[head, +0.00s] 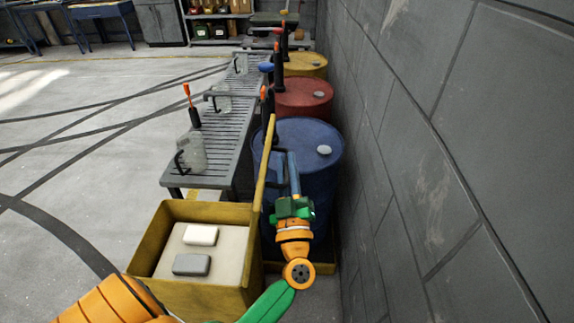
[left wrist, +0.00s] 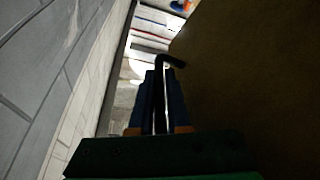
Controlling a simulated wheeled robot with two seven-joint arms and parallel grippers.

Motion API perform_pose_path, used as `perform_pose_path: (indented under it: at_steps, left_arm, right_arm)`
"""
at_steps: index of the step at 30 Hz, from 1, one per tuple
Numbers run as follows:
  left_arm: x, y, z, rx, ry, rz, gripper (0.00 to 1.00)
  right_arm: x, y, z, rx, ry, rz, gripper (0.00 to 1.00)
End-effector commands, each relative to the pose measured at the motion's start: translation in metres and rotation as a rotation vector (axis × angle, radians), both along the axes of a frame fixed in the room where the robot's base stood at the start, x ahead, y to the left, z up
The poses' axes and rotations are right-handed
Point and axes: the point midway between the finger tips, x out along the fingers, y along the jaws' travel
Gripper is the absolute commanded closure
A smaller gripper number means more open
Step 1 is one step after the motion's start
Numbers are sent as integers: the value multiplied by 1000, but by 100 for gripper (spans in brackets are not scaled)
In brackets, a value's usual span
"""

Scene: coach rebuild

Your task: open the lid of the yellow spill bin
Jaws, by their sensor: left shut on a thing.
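The yellow spill bin (head: 212,296) stands in front of me with its top open. A white block and a grey block lie on the pale surface inside. Its yellow lid (head: 266,165) stands up steeply along the bin's right side, seen nearly edge-on. My left gripper (head: 286,160) is on the lid's right side, its blue fingers shut on a dark handle. In the left wrist view, the bent end of the handle (left wrist: 172,61) sticks out past the fingers, and the lid's dark face (left wrist: 250,80) fills the right. My right gripper is not in view.
A blue drum (head: 312,135) stands just behind my left gripper, with a red drum (head: 302,98) beyond it. A grey block wall (head: 450,150) runs close on the right. A slatted bench (head: 225,135) with clear jugs stands behind the bin. Open floor lies left.

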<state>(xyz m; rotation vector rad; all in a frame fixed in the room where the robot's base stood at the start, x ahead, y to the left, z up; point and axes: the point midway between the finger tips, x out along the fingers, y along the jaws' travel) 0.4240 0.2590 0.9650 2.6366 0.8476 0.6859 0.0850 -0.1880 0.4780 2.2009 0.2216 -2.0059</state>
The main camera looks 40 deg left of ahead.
Motion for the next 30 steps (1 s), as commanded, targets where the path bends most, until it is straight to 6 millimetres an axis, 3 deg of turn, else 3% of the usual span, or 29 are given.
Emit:
perform_pose_path:
  at_steps: [11, 19, 24, 30]
  left_arm:
    - [0, 1, 1, -1, 0, 0, 100]
    - [-23, 38, 17, -120, -69, 2, 100]
    - [-32, 52, 17, -169, -102, 0, 100]
    - [-33, 53, 15, -173, -108, -1, 100]
  right_arm:
    - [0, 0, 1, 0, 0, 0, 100]
    - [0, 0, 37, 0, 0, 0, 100]
    - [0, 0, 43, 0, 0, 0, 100]
    - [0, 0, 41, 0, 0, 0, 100]
